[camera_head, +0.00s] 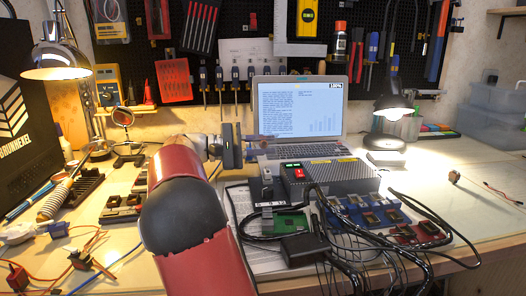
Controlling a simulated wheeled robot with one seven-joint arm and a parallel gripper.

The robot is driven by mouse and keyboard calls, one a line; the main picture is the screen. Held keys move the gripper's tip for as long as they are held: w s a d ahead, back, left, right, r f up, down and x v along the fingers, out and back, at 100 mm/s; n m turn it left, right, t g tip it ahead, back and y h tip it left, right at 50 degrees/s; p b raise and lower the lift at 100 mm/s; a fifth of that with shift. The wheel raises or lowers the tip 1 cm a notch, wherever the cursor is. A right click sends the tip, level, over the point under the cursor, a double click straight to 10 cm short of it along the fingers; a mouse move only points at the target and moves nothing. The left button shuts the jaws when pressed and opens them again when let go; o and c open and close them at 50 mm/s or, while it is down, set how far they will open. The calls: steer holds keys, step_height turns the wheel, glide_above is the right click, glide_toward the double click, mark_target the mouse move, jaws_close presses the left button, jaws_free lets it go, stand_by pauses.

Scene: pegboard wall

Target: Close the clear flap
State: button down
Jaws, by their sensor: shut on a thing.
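A grey box (345,181) with a red and a green switch (292,170) stands on the bench in front of the laptop. My gripper (262,146) reaches in from the left, above the switch end of the box. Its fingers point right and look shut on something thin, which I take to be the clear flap. The flap is see-through and too small here to make out its outline or how far it is tilted. My red and black arm hides the bench to the left of the box.
An open laptop (300,107) stands close behind the box. Cables, a green board (287,222) and blue and red modules (372,212) crowd its front. A lit lamp (387,128) stands to the right. The bench at far right is mostly clear.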

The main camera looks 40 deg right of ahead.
mark_target(253, 145)
steer(key=m+b, duration=0.1)
steer(key=m, duration=0.1)
steer(key=s+m+b, duration=0.1)
steer(key=a+r+m+b, duration=0.1)
steer(key=m, duration=0.1)
steer(key=shift+s+m+b, duration=0.25)
steer(key=shift+m+b, duration=0.05)
steer(key=shift+b, duration=0.05)
steer(key=m+b, duration=0.1)
steer(key=s+m+b, duration=0.1)
steer(key=m, duration=0.1)
steer(key=m+b, duration=0.1)
steer(key=b, duration=0.1)
steer(key=shift+s+a+r, duration=0.2)
steer(key=shift+a+r, duration=0.05)
steer(key=shift+a, duration=0.15)
steer(key=m+b, duration=0.2)
steer(key=s+m+b, duration=0.1)
steer(key=shift+a+r, duration=0.15)
steer(key=shift+a, duration=0.15)
steer(key=shift+s+r+m, duration=0.1)
steer(key=shift+m, duration=0.3)
steer(key=c, duration=1.4)
jaws_free()
steer(key=shift+o, duration=0.2)
steer(key=shift+a, duration=0.1)
steer(key=p+v, duration=0.1)
steer(key=v, duration=0.6)
steer(key=shift+w+a, duration=0.25)
steer(key=shift+a, duration=0.1)
